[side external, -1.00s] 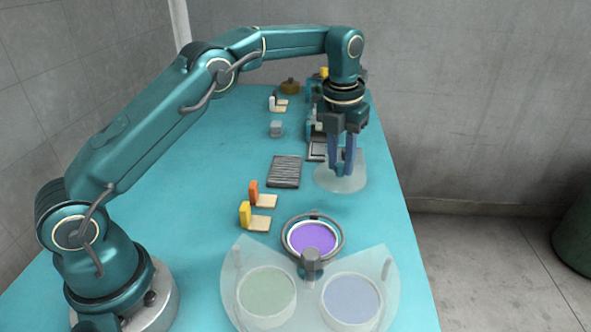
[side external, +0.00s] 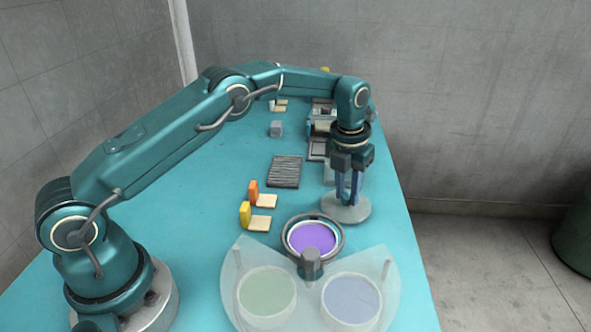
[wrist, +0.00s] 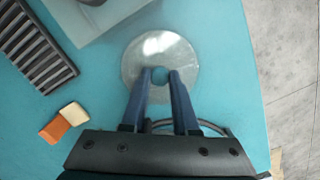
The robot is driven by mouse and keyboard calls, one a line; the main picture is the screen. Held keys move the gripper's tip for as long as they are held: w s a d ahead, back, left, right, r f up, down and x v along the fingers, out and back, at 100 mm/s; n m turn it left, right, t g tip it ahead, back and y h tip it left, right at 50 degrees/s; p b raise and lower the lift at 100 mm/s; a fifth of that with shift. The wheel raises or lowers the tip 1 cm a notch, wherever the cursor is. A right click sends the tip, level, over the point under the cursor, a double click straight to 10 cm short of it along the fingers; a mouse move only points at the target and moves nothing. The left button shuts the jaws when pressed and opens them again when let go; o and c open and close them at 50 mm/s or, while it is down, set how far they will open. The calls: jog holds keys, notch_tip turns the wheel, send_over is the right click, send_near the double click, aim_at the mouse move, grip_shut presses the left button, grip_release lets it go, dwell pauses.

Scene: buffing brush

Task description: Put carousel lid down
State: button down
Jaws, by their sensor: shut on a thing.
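A pale, see-through round disc, which I take for the carousel lid (side external: 361,211), hangs at my gripper's fingertips in the side view. In the wrist view the lid (wrist: 184,53) lies flat in front of the fingers, its middle between the tips. My gripper (side external: 349,201) points down and is shut on the lid's middle; the fingers hide part of it. I cannot tell how far it is above the table. The carousel (side external: 309,291) stands nearer the camera, to the left, with a purple-filled cup (side external: 312,238) in a grey ring uncovered. Its fan-shaped clear plate lies over green and blue cups.
A ribbed dark pad (side external: 284,171) lies left of the gripper. Yellow (side external: 245,213) and orange (side external: 253,190) blocks stand with tan pads on the left. A clear piece (wrist: 95,15) lies behind the lid. The table's right edge is close. Teal table is free at left.

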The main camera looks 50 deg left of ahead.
aim_at(344, 199)
jog(key=shift+f, duration=0.15)
jog(key=c, duration=0.7)
grip_release()
jog(key=r, duration=0.8)
jog(key=shift+s, duration=0.4)
jog(key=s+r+n+t, duration=0.2)
jog(key=s+r+n, duration=0.95)
jog(key=n, duration=0.65)
jog(key=s+f+n, duration=0.2)
jog(key=s+n, duration=0.2)
jog(key=n, duration=0.1)
jog(key=s+f+n+t, duration=0.1)
jog(key=s+n, duration=0.4)
jog(key=s+f+n+t, duration=0.1)
jog(key=s+f+n, duration=0.1)
jog(key=s+n, duration=0.3)
jog(key=shift+s+a+f+n, duration=0.2)
jog(key=shift+a+f+n, duration=0.1)
jog(key=shift+a+n, duration=0.1)
